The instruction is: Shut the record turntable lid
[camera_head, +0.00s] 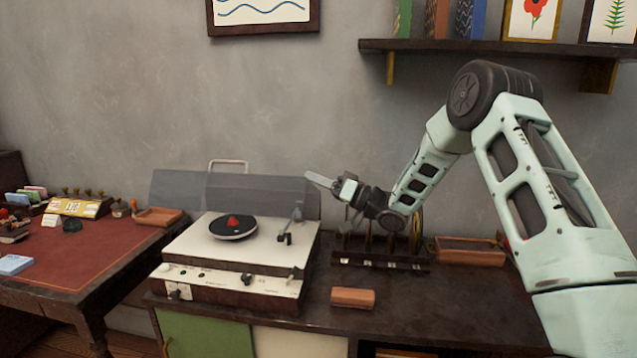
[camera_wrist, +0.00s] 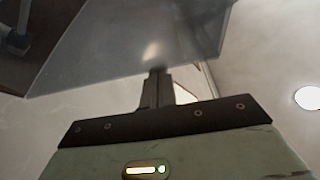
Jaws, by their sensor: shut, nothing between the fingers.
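The record turntable (camera_head: 240,262) is a white-topped player with a dark wooden base, standing on the cabinet. A black record with a red label lies on its platter, and its tonearm is at the right. Its clear grey lid (camera_head: 262,195) stands open and raised behind the deck, with a pale handle (camera_head: 229,163) on its top edge. My gripper (camera_head: 312,177) is shut and empty at the lid's upper right corner. In the wrist view the lid (camera_wrist: 130,45) fills the upper left, and my shut fingers (camera_wrist: 156,78) reach its edge; I cannot tell whether they touch.
A brown block (camera_head: 353,298) lies on the cabinet in front right of the turntable. A dark rack (camera_head: 380,262) and a wooden tray (camera_head: 468,251) stand to the right. A red-topped desk (camera_head: 75,255) is at the left. A shelf (camera_head: 480,48) hangs above my arm.

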